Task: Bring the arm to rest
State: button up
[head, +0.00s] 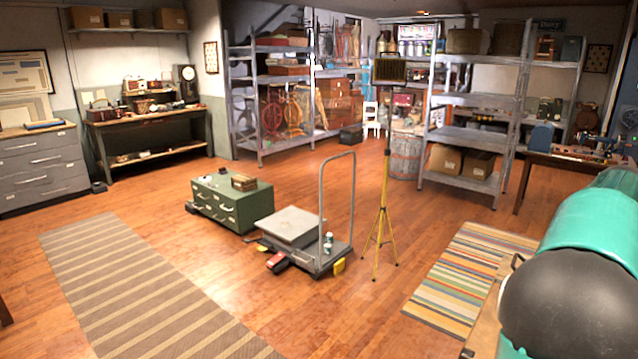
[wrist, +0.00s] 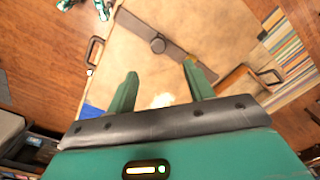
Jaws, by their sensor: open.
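My gripper (wrist: 160,82) shows in the wrist view with its two green fingers spread apart and nothing between them. It is above a tan flat surface (wrist: 135,50), which bears a dark grey bar (wrist: 182,58) with a round knob. I cannot tell how high the gripper is above it. In the head view, part of my green and black arm fills the lower right corner. The gripper itself is hidden there.
A wooden surface edge (head: 487,325) shows beside my arm. A striped rug (head: 465,275), a yellow tripod (head: 383,225), a platform cart (head: 325,262) and a green cabinet (head: 235,208) stand or lie on the floor. The left floor around the beige rug (head: 140,285) is clear.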

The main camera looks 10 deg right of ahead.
jog(key=a+n+t, duration=0.3)
jog(key=a+n, duration=0.7)
jog(key=a, duration=1.6)
jog(key=s+a+f+n+t, duration=0.1)
jog(key=s+a+n, duration=0.3)
jog(key=a, duration=0.4)
jog(key=s+a+f+n+t, duration=0.1)
jog(key=s+a+f+n, duration=0.2)
jog(key=a, duration=0.5)
jog(key=shift+s+f+n, duration=0.25)
jog(key=shift+s+n, duration=0.45)
jog(key=shift+s, duration=0.4)
jog(key=shift+a, duration=0.1)
